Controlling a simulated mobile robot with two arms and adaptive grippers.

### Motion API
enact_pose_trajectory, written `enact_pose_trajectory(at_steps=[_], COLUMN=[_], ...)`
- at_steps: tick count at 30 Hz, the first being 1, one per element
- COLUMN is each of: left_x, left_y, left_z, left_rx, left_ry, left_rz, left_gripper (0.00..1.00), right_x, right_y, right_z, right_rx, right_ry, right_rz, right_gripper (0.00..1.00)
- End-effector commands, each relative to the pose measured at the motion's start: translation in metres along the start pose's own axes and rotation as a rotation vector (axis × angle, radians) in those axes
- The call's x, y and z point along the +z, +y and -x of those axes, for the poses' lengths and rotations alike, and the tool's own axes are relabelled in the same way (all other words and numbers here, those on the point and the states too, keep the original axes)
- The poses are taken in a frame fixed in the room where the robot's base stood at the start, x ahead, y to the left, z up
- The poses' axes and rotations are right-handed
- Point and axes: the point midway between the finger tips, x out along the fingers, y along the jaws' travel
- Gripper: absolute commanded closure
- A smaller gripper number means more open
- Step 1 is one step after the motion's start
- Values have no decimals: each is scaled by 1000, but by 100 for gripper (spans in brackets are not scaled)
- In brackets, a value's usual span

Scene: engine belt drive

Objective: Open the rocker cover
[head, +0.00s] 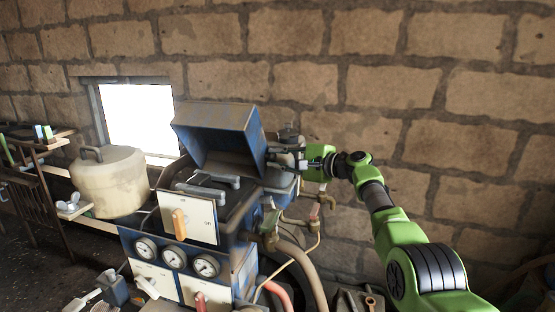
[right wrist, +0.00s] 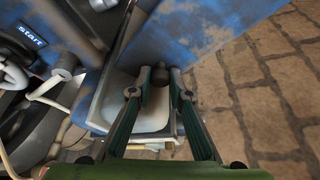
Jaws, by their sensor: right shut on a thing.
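The rocker cover (head: 212,136) is a worn blue metal hood on top of the engine unit. It stands tilted up, with dark space and grey parts showing below it. My right gripper (head: 290,158) is at the cover's right side, with its green arm coming from the right. In the right wrist view the fingertips (right wrist: 160,76) are close together on a small dark part beside the blue cover (right wrist: 190,30). The exact grip is partly hidden by the fingers. My left gripper is out of view.
The engine's front has a white panel with an orange handle (head: 179,223) and several gauges (head: 174,257). A pale lidded pot (head: 110,182) stands at the left. Pipes and a brass tap (head: 325,203) lie below my right arm. A brick wall (head: 300,85) stands behind.

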Motion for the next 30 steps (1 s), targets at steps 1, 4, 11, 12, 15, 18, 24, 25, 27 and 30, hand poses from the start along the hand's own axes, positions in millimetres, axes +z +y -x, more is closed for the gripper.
enact_pose_trajectory(at_steps=[1, 4, 11, 12, 15, 18, 24, 25, 27, 30], left_x=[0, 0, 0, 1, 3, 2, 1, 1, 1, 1], left_y=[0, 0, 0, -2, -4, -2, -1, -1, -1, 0], left_z=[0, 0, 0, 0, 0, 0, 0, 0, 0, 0], left_rx=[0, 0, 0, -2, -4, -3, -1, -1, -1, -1], left_ry=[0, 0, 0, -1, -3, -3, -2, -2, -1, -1], left_rz=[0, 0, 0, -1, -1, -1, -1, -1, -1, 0], left_gripper=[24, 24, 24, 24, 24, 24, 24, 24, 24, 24], right_x=[0, 0, 0, 0, 0, -2, -2, -2, -1, -2], right_y=[-6, -6, -2, -2, -2, -1, -1, -1, 0, -1], right_z=[2, 2, 1, 1, 1, 4, 18, 20, 26, 40], right_rx=[-11, -10, -4, -4, -3, -4, -4, -4, -2, -4], right_ry=[4, 4, 2, 2, 1, 2, 2, 2, 3, 2], right_rz=[4, 4, 3, 2, 2, 3, 4, 5, 6, 4], right_gripper=[100, 65, 65, 65, 65, 65, 65, 65, 65, 65])
